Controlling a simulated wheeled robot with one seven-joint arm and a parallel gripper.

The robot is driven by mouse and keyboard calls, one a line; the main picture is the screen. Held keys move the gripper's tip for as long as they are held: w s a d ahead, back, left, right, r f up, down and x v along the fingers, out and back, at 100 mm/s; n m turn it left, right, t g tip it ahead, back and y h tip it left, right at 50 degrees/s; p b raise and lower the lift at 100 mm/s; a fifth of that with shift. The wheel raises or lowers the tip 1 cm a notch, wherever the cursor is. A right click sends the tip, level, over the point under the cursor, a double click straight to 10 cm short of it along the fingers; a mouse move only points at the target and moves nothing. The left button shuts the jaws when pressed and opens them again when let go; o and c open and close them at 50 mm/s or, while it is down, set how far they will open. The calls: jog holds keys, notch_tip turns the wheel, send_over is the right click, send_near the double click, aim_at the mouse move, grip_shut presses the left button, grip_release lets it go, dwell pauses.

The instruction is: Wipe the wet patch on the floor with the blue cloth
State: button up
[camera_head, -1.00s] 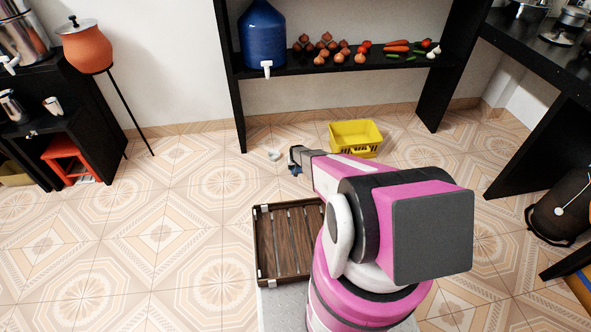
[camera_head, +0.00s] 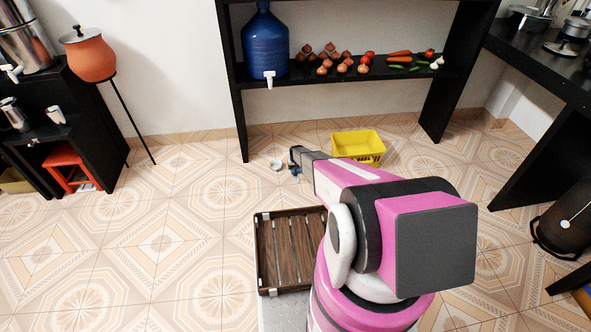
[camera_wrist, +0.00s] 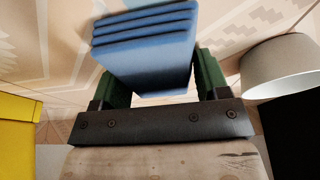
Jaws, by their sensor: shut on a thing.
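My gripper (camera_head: 295,163) reaches out low over the floor in front of the shelf. In the wrist view, my gripper (camera_wrist: 152,88) is shut on the folded blue cloth (camera_wrist: 145,38), whose several layers show between the green finger pads. In the head view only a small bit of the blue cloth (camera_head: 296,170) shows under the gripper tip. I cannot tell whether the cloth touches the floor. I cannot make out the wet patch on the tiles in either view.
A small white cup or bowl (camera_head: 276,165) stands just left of my gripper; a pale round vessel (camera_wrist: 280,68) is close at right in the wrist view. A yellow basket (camera_head: 358,146) is on the right. A wooden tray (camera_head: 262,252) sits nearer me. Floor at left is clear.

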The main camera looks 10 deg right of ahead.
jog(key=shift+w+r, duration=0.15)
jog(key=shift+r, duration=3.65)
